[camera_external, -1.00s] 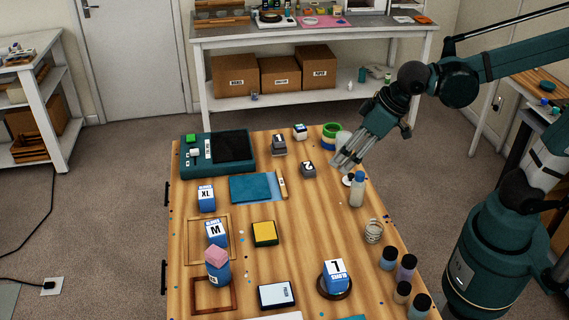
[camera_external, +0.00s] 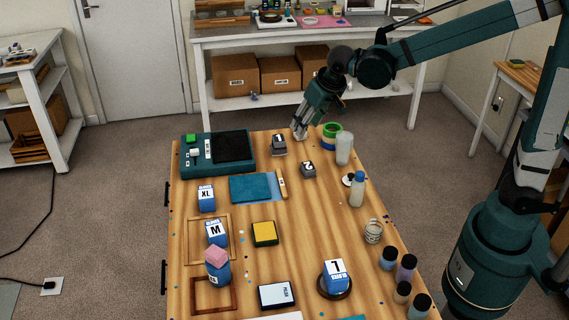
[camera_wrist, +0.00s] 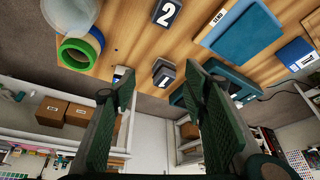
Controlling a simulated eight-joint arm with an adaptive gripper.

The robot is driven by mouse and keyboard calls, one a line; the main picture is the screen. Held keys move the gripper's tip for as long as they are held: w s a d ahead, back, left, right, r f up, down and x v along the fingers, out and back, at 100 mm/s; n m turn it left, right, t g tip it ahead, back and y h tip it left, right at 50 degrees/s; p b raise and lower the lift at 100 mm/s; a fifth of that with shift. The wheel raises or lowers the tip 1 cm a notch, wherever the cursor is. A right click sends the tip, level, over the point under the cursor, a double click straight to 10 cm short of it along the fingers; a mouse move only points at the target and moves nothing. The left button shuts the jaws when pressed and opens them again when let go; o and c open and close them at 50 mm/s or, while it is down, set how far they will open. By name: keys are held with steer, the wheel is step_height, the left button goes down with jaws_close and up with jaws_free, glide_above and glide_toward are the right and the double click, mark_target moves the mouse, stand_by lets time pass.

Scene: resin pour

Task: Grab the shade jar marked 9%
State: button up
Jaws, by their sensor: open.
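No 9% mark is readable in either view. My gripper (camera_external: 299,134) is open and empty over the far edge of the table; its two fingers stand apart in the wrist view (camera_wrist: 160,82). A small white-topped block with blue sides (camera_wrist: 119,72) is partly hidden behind the left finger in the wrist view and covered by my gripper in the external view. A grey block marked 1 (camera_external: 279,147) stands just left of and nearer than my gripper. Several small jars (camera_external: 406,266) stand at the near right edge, their marks not visible.
A grey block marked 2 (camera_external: 308,170), green and blue tape rolls (camera_external: 331,135) and a translucent cup (camera_external: 344,148) are near my gripper. A teal machine (camera_external: 190,165) is at the far left.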

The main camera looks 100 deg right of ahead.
steer(key=s+d+f+m+g, duration=0.1)
steer(key=d+f+m, duration=0.1)
steer(key=d, duration=0.6)
steer(key=s+d+f+m, duration=0.1)
steer(key=d+f, duration=0.3)
steer(key=d, duration=0.4)
steer(key=shift+s+d+f+m+g+h, duration=0.2)
steer(key=shift+s+f+m+g+h, duration=0.1)
steer(key=shift+f+m+g, duration=0.1)
steer(key=shift+b+x, duration=0.35)
steer(key=shift+x, duration=0.9)
steer(key=shift+b+x, duration=1)
steer(key=shift+x, duration=1.6)
steer(key=shift+a, duration=0.15)
steer(key=c, duration=1)
